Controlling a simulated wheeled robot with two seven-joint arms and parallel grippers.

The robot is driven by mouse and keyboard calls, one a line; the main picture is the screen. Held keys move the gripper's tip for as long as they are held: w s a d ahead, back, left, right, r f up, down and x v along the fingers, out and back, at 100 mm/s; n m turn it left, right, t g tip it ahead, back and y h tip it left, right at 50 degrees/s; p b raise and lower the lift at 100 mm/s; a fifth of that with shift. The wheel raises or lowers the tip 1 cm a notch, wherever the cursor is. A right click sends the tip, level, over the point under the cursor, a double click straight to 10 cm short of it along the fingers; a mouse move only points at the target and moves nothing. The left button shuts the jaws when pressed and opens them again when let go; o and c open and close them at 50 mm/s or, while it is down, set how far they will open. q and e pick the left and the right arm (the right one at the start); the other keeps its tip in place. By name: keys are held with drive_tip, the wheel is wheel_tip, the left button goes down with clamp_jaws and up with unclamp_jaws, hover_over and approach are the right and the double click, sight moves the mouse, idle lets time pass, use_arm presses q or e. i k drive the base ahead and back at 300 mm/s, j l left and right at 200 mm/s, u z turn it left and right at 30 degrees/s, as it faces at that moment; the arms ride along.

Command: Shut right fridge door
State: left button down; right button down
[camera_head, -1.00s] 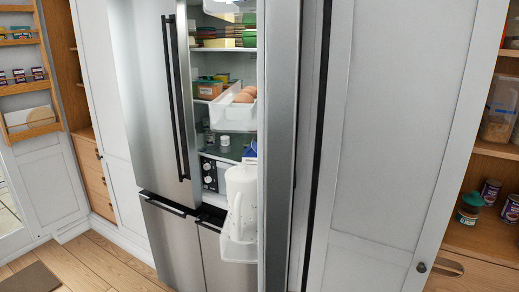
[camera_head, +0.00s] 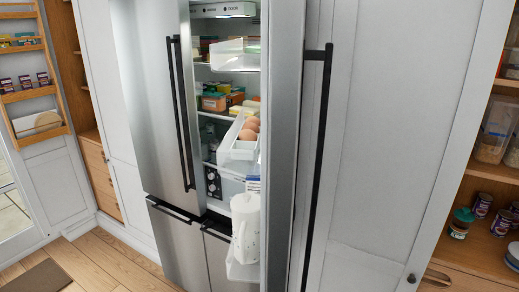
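The right fridge door (camera_head: 283,150) stands open, swung out toward me and seen nearly edge-on. Its long black vertical handle (camera_head: 318,165) is on the right side of the door. White bins on its inner side hold a white jug (camera_head: 245,225). The left fridge door (camera_head: 152,95) is shut, with its own black handle (camera_head: 182,115). Shelves with food containers and an egg tray (camera_head: 238,143) show in the gap between the doors. Neither of my grippers is in the picture.
A white cabinet door (camera_head: 400,130) stands to the right of the fridge, with open wooden shelves (camera_head: 485,245) of jars beyond. A wooden rack (camera_head: 30,85) hangs at the far left.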

sight(281, 61)
drive_tip(key=i+l, duration=0.15)
drive_tip(key=i, duration=0.25)
drive_tip(key=i+l, duration=0.15)
drive_tip(key=i, duration=0.25)
drive_tip(key=i+l, duration=0.15)
drive_tip(key=i, duration=0.25)
